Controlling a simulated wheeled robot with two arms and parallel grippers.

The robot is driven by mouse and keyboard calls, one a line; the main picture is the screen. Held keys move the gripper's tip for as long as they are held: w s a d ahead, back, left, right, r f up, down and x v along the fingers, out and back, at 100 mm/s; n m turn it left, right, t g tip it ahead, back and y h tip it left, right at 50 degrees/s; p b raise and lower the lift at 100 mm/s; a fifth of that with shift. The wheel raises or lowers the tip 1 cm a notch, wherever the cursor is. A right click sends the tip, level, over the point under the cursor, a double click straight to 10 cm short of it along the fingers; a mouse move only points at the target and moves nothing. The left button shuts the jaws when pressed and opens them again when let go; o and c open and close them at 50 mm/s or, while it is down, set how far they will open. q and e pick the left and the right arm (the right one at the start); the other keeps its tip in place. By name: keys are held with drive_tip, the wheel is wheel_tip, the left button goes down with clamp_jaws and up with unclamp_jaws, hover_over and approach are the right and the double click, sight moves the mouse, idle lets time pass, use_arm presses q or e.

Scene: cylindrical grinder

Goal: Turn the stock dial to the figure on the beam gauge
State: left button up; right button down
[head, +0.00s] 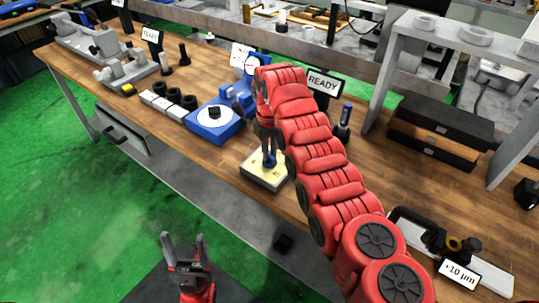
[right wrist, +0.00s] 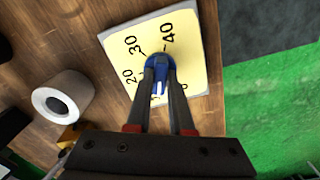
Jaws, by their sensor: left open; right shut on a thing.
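The stock dial is a pale yellow plate (head: 256,172) near the bench's front edge, with a blue knob (head: 269,160). The right wrist view shows the plate (right wrist: 190,65) with figures 20, 30 and 40, and the blue knob (right wrist: 158,61). Other figures are hidden or cut off. My right gripper (right wrist: 160,75) points down and is shut on the knob. I cannot tell surely which figure the knob points to. My left gripper (head: 186,245) is open and empty, low in front of the bench. A blue unit with a round face (head: 251,63) stands behind; its reading is too small to read.
A blue base with a white disc (head: 201,128) and several white and black blocks (head: 165,103) stand left of the dial. A READY sign (head: 323,83) stands behind my right arm. A +10 µm sign (head: 460,274) is at bottom right. A grey shelf (head: 455,38) stands at right.

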sight(270, 154)
drive_tip(key=shift+m, duration=0.6)
drive_tip(key=shift+r, duration=0.1)
drive_tip(key=c, duration=0.8)
unclamp_jaws()
drive_tip(key=shift+r+b, duration=0.2)
drive_tip(key=shift+b, duration=0.1)
wheel_tip(270, 154, up, 6)
drive_tip(key=shift+f+b, duration=0.25)
drive_tip(key=shift+b, duration=0.1)
wheel_tip(270, 154, up, 11)
drive_tip(key=p, duration=1.1)
drive_tip(key=shift+r, duration=0.2)
